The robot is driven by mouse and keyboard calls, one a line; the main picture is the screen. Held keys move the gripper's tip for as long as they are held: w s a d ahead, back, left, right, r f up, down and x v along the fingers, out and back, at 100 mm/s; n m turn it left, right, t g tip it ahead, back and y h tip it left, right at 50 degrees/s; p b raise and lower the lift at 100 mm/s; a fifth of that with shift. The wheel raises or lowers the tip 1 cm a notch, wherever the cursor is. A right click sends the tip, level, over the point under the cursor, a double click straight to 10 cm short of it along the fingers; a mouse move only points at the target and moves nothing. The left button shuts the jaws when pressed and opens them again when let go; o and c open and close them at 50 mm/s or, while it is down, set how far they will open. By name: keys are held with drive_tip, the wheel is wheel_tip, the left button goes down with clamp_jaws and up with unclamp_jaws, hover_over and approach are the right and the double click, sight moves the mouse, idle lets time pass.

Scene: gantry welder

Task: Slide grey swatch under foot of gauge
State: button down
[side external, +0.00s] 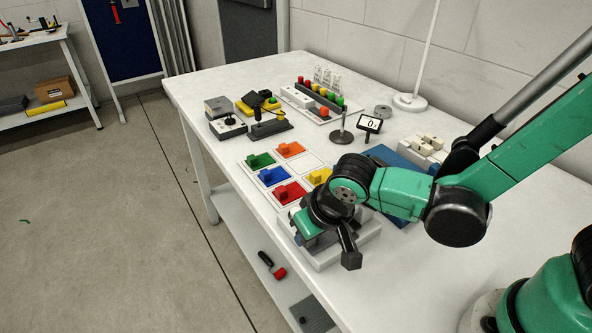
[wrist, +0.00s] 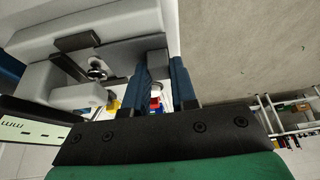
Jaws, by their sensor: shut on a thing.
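My gripper (wrist: 160,85) shows two blue fingers in the wrist view, close together and shut on a grey piece (wrist: 157,66), which I take to be the grey swatch; its outline is hard to separate from the grey body behind. To its left is the gauge's light grey body (wrist: 90,22), with a round metal foot (wrist: 97,70) and a pale display marked "mm" (wrist: 30,125). I cannot tell whether the swatch touches the foot.
Green (side external: 260,160), orange (side external: 290,149), blue (side external: 272,176), red (side external: 289,192) and yellow (side external: 319,176) blocks sit on white cards beside my gripper. A round-based post (side external: 342,137) and small display (side external: 370,124) stand behind. The table's front edge is close.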

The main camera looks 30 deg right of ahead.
sight(327, 234)
drive_tip(key=shift+d, duration=0.25)
drive_tip(key=shift+d, duration=1.05)
drive_tip(key=shift+d, duration=0.4)
drive_tip(key=c, duration=0.6)
unclamp_jaws()
drive_tip(key=shift+c, duration=0.2)
drive_tip(key=shift+a+v, duration=0.2)
drive_tip(key=shift+v, duration=2.6)
drive_tip(key=shift+d, duration=0.1)
drive_tip(key=d+r+t, duration=0.1)
drive_tip(key=d, duration=0.2)
drive_tip(key=d+r, duration=0.2)
drive_tip(key=d, duration=0.1)
drive_tip(key=d+r+t, duration=0.1)
drive_tip(key=d+r, duration=0.1)
drive_tip(key=d, duration=0.1)
drive_tip(key=shift+s+d+r+t, duration=0.15)
drive_tip(key=shift+d+r+t, duration=0.1)
drive_tip(key=shift+t, duration=0.05)
